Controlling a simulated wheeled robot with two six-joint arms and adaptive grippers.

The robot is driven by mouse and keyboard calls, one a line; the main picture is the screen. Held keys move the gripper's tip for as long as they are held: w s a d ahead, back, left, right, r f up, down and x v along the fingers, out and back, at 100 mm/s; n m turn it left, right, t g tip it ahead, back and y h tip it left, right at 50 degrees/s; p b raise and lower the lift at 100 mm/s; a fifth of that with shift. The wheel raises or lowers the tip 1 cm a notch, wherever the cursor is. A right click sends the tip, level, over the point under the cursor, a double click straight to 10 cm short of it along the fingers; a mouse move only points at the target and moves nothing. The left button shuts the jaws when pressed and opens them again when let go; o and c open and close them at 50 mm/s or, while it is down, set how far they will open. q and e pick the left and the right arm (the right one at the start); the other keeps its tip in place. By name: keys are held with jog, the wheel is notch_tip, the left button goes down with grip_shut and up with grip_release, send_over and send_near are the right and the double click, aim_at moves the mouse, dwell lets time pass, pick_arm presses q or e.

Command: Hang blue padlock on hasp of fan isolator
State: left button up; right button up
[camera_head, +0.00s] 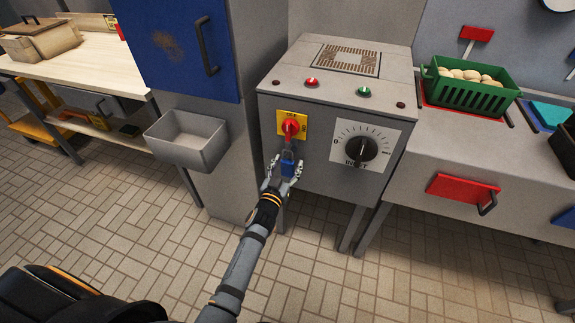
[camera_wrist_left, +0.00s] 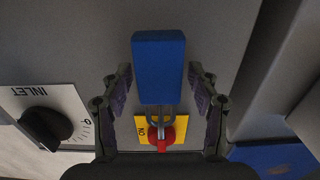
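The blue padlock (camera_head: 288,167) is upright in front of the grey fan isolator box, just below the red switch handle (camera_head: 291,128) on its yellow plate (camera_head: 304,120). In the left wrist view the padlock body (camera_wrist_left: 158,65) has its metal shackle (camera_wrist_left: 153,113) reaching to the red handle (camera_wrist_left: 161,134). The hasp is hard to make out, and I cannot tell whether the shackle passes through it. My left gripper (camera_head: 284,166) has a finger on each side of the padlock, spread, with narrow gaps showing in the wrist view. My right gripper is not in view.
A black INLET dial (camera_head: 361,150) is right of the switch. A grey open bin (camera_head: 187,139) on the cabinet is to the left. The tiled floor in front is clear.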

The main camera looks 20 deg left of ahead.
pick_arm(q)
jog(key=shift+s, duration=0.25)
jog(key=s, duration=1.1)
jog(key=shift+s+a, duration=0.2)
jog(key=shift+s, duration=0.1)
jog(key=shift+f, duration=0.1)
